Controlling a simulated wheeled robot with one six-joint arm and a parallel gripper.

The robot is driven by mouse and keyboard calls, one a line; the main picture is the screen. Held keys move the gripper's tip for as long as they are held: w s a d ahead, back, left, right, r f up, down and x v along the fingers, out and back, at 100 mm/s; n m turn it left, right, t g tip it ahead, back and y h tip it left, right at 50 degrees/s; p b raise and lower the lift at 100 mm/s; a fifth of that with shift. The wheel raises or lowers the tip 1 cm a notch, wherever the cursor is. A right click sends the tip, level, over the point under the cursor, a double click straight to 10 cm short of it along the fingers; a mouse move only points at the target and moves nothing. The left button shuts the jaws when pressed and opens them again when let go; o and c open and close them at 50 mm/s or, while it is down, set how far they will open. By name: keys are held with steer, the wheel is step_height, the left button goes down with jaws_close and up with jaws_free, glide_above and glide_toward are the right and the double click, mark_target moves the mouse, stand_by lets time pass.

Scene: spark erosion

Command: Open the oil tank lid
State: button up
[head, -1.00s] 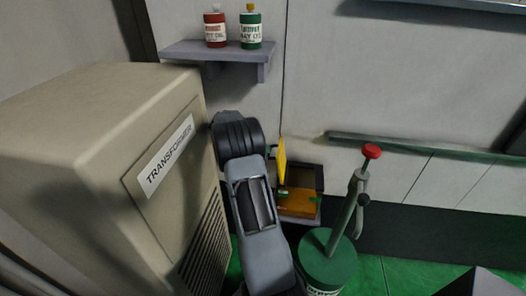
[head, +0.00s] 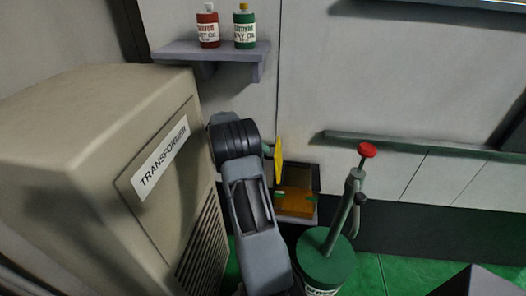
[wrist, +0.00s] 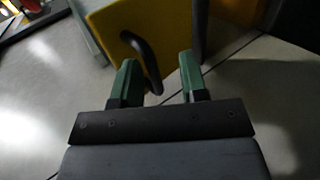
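The oil tank (head: 317,178) is a small open box low by the wall in the head view, with an orange inside. Its yellow lid (head: 278,160) stands up, about vertical, at the tank's left side. In the wrist view the lid (wrist: 121,22) fills the top middle, with a dark curved handle (wrist: 143,55) on it. My gripper (wrist: 158,64) has its two green fingers wide apart. The handle's lower end shows between them, nearer the left finger; I cannot tell whether they touch. In the head view my arm hides most of the gripper, beside the lid's left face.
A beige transformer cabinet (head: 85,130) stands close on the left of my arm. A green drum (head: 327,262) with a red-knobbed pump (head: 367,150) stands at the right front of the tank. A shelf (head: 210,50) with two oil containers hangs above.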

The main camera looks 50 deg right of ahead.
steer(key=s+a+r+b, duration=0.2)
steer(key=s+a+r, duration=0.7)
steer(key=r, duration=0.4)
steer(key=shift+s, duration=0.75)
